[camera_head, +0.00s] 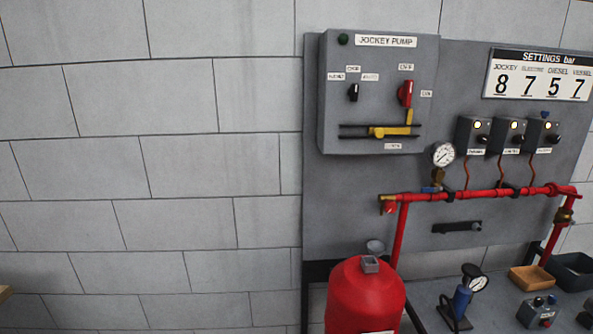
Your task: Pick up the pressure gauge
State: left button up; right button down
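A round white-faced pressure gauge (443,155) stands upright on a brass fitting above the red pipe (470,195), in front of the grey panel. A second dial gauge (479,283) sits on a blue hand pump (461,302) on the grey bench at the lower right. Neither of my grippers is in view.
The jockey pump box (345,120) with a red switch hangs on the panel. Three small control boxes (472,135) are right of the gauge. An orange tray (530,279), a dark bin (572,270) and a grey switch box (538,313) stand on the bench. Bare block wall fills the left.

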aim_at(442, 154)
jog(key=z, duration=2)
jog(key=i+l+u, duration=0.35)
jog(key=l, duration=0.3)
jog(key=i+l+u, duration=0.4)
jog(key=l, duration=0.35)
jog(key=i+l+u, duration=0.15)
jog(key=l, duration=0.25)
jog(key=i+l+u, duration=0.2)
jog(key=l, duration=0.25)
